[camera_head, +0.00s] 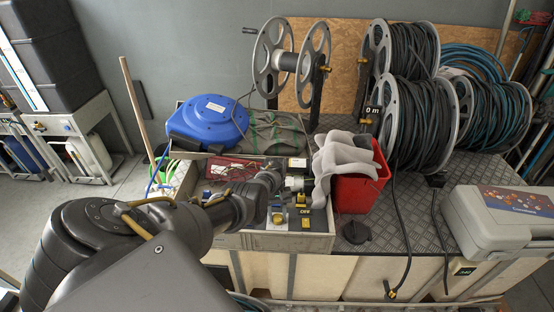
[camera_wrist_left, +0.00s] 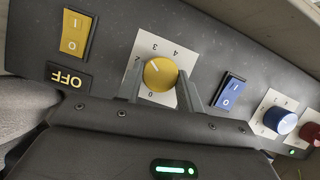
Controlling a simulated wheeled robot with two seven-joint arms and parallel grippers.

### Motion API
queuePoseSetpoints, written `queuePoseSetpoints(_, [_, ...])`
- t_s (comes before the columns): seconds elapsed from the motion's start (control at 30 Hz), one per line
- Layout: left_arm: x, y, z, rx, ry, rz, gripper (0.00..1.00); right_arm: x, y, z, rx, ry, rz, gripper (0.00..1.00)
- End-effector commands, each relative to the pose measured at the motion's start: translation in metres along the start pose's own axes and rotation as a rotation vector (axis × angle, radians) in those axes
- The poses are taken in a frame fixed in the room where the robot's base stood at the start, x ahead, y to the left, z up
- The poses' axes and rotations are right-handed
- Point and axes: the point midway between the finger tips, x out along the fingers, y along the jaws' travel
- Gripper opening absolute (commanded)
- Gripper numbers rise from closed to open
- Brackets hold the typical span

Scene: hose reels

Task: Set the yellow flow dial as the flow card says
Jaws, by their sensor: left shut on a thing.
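The yellow flow dial (camera_wrist_left: 160,74) sits on a white numbered plate (camera_wrist_left: 150,47) on a dark panel in the left wrist view. My left gripper (camera_wrist_left: 157,87) is shut on the dial, one finger on each side. The dial's pale mark points up and left, near the 2 and 3; the exact setting is hard to tell. A finger hides part of the scale. In the head view the left gripper (camera_head: 277,209) reaches down to the panel in the tray. I cannot make out the flow card. My right gripper is not in view.
Beside the dial are a yellow switch (camera_wrist_left: 75,33) with an OFF label (camera_wrist_left: 69,80), a blue switch (camera_wrist_left: 229,91) and a blue knob (camera_wrist_left: 280,120). Hose reels (camera_head: 425,120) stand behind.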

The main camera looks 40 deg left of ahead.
Motion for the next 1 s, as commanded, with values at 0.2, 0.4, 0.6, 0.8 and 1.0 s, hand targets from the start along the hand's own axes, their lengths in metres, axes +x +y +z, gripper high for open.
queuePoseSetpoints(0.2, [0.0,0.001,0.0,0.192,0.0,-0.081,0.14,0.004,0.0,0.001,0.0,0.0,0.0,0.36])
queuePoseSetpoints(0.4, [0.0,0.003,0.0,0.367,0.001,-0.154,0.14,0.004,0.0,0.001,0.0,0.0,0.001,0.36])
queuePoseSetpoints(0.6, [-0.001,0.004,0.001,0.542,0.001,-0.226,0.14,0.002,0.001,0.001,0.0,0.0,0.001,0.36])
queuePoseSetpoints(0.8, [-0.001,0.006,0.002,0.719,0.003,-0.299,0.14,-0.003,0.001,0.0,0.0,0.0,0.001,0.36])
queuePoseSetpoints(1.0, [-0.001,0.007,0.003,0.885,0.003,-0.368,0.14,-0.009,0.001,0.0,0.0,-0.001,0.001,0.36])
